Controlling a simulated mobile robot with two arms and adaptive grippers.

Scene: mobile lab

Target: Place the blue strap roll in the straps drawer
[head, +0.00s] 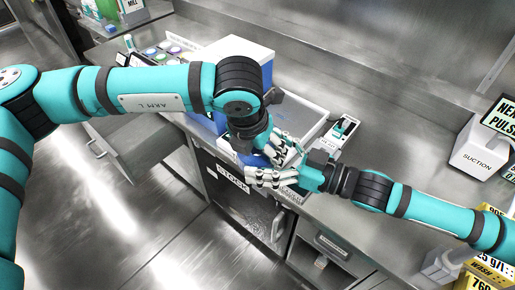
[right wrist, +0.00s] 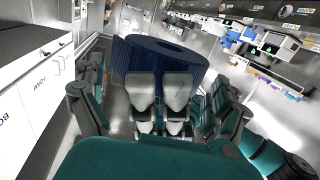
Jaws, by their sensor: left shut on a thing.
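The blue strap roll (right wrist: 160,57) is a large dark blue ring in the right wrist view, just beyond the right fingertips. In the head view it is mostly hidden by the grippers, with a blue patch (head: 253,159) showing between them. My left gripper (head: 277,147) is shut on it. My right gripper (head: 262,178) is close beside it from the right; its fingers (right wrist: 160,95) are near each other, but whether they grip the roll is unclear. An open drawer (head: 125,152) stands out at the left, with no readable label.
A cabinet labelled STOCK (head: 233,179) is below the hands. A pale tray (head: 318,112) and a blue and white box (head: 250,50) sit on the steel counter behind. A suction unit (head: 478,155) stands at the right. The floor at lower left is clear.

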